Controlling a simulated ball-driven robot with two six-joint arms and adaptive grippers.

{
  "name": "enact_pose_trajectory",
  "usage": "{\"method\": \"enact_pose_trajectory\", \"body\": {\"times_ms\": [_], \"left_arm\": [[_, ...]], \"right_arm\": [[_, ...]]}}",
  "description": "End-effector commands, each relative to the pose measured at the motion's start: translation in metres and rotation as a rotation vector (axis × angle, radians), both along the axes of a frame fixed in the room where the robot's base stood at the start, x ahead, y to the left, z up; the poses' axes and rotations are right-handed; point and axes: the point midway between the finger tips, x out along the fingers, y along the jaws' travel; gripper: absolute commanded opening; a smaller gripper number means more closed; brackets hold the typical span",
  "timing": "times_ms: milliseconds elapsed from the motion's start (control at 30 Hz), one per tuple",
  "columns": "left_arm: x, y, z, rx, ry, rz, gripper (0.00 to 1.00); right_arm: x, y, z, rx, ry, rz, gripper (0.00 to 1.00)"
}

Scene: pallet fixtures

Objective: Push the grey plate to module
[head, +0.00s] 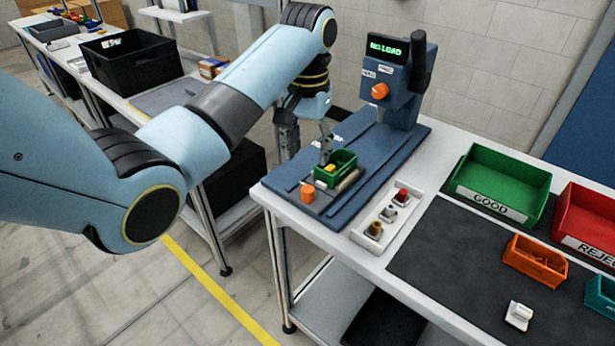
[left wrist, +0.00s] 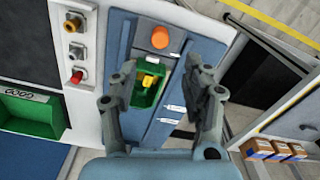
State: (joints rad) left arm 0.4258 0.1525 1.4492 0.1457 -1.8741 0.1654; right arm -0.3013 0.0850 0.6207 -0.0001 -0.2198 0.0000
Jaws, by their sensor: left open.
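The blue press module (head: 396,75) stands at the back of a blue base (head: 385,152), with a lit green display that seems to read "NO LOAD". A small green bin (head: 343,160) with a yellow piece (head: 330,168) sits on the base; the bin also shows in the left wrist view (left wrist: 140,99). A short greyish bar (head: 348,181) lies beside the bin; I cannot tell whether it is the grey plate's edge. My left gripper (head: 324,150) points down at the bin. In the left wrist view its fingers (left wrist: 162,100) are apart, with the bin between them in the picture. My right gripper is not in view.
An orange knob (head: 307,193) is at the base's front end. Green GOOD (head: 527,199) and red REJECT (head: 590,215) bins are to the right. The dark mat (head: 440,260) has free room.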

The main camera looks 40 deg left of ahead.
Motion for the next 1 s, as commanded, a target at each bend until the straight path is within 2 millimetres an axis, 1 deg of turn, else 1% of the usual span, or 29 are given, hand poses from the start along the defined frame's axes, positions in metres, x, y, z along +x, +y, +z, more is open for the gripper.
{"method": "enact_pose_trajectory", "body": {"times_ms": [167,300,400,500,600,700,933,967,1000], "left_arm": [[-0.002,-0.001,-0.030,-0.001,0.007,-0.001,0.49],[-0.002,0.000,-0.059,0.000,0.006,-0.001,0.49],[-0.002,0.000,-0.078,0.000,0.005,0.000,0.49],[-0.002,0.000,-0.092,-0.001,0.005,0.000,0.49],[-0.001,0.000,-0.101,-0.001,0.003,0.000,0.49],[-0.001,0.000,-0.106,0.000,0.002,-0.001,0.49],[-0.001,0.000,-0.106,0.000,0.002,-0.001,0.49],[-0.001,0.000,-0.106,0.000,0.002,-0.001,0.48],[-0.001,0.000,-0.106,0.000,0.002,-0.001,0.43]], "right_arm": [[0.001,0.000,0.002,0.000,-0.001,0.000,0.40],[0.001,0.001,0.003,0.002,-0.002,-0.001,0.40],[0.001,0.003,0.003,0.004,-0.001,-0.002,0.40],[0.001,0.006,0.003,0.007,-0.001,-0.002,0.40],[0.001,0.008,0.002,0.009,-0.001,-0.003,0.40],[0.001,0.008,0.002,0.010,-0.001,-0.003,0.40],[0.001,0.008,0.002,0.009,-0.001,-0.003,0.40],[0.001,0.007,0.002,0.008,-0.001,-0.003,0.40],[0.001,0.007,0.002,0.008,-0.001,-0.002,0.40]]}}
